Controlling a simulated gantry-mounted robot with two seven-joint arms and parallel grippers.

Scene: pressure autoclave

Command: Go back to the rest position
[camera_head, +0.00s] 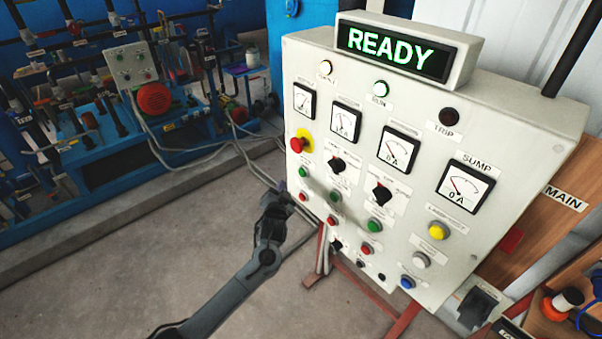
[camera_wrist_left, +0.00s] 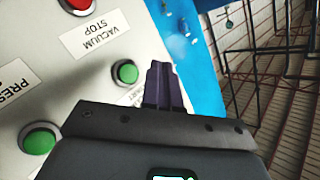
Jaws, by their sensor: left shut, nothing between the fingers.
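My left gripper (camera_head: 282,187) is at the left edge of the grey control panel (camera_head: 345,62), by its lower left buttons. In the left wrist view its dark fingers (camera_wrist_left: 163,85) are together with nothing between them. They are beside a green button (camera_wrist_left: 125,73) with a partly hidden label. I cannot tell whether the fingers touch the panel. My left arm reaches up from the bottom of the head view. My right gripper is not in view.
The panel has several dials, knobs and buttons, and a lit READY sign (camera_head: 395,52) on top. A red stand (camera_head: 352,275) holds it. Blue pipework machinery (camera_head: 90,185) stands at the left. Bare concrete floor (camera_head: 130,265) lies between. A wooden board (camera_head: 545,225) is at the right.

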